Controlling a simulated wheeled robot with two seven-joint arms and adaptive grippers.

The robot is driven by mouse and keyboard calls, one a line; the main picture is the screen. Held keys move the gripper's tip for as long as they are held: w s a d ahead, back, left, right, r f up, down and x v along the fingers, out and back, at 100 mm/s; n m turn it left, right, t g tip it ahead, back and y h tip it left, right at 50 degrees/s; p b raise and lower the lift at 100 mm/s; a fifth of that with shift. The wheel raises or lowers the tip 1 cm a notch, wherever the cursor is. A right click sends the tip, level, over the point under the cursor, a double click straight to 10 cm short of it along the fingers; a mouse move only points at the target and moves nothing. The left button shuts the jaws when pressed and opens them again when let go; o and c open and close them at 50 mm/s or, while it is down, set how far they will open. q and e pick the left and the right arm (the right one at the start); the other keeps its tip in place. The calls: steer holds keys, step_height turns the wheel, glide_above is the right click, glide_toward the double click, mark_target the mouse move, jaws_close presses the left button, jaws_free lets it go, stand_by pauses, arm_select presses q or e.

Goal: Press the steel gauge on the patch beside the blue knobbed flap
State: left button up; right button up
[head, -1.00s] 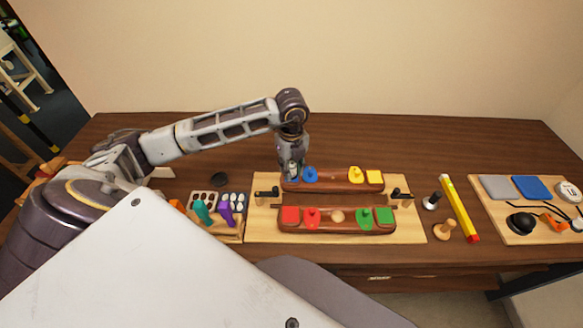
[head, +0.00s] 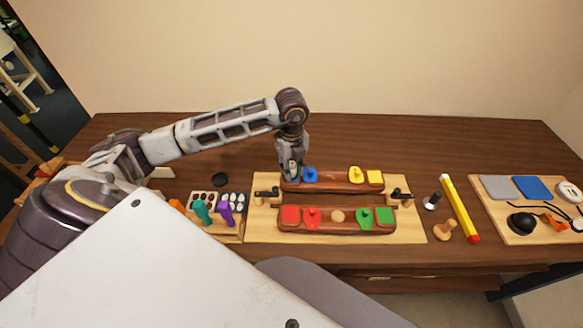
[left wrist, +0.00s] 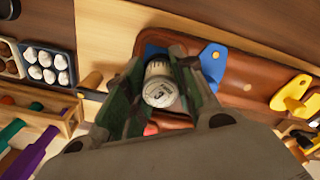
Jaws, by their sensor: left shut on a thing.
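My left gripper (head: 292,176) is at the left end of the rear brown saddle bar (head: 335,186), pointing down. In the left wrist view its fingers (left wrist: 160,90) are shut on a pale cylindrical steel gauge (left wrist: 160,86) with a marked round face. The blue knobbed flap (head: 310,174) lies on the bar just right of the gauge; it also shows in the left wrist view (left wrist: 213,62). A blue patch (left wrist: 152,50) shows behind and beside the gauge, mostly covered by it and the fingers. Whether the gauge touches the patch cannot be told. My right gripper is not in view.
A front bar (head: 337,219) carries red and green patches and flaps. Yellow pieces (head: 374,177) sit at the rear bar's right end. Left stands a rack (head: 230,226) with coloured handles. Right are a yellow stick (head: 460,208) and a board (head: 495,215) of tools.

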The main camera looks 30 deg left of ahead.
arm_select(q)
steer(key=shift+s+f, duration=0.1)
steer(key=shift+f, duration=0.05)
steer(key=o, duration=1)
steer(key=shift+c, duration=0.2)
step_height(320, 180, up, 12)
stand_by(0.7)
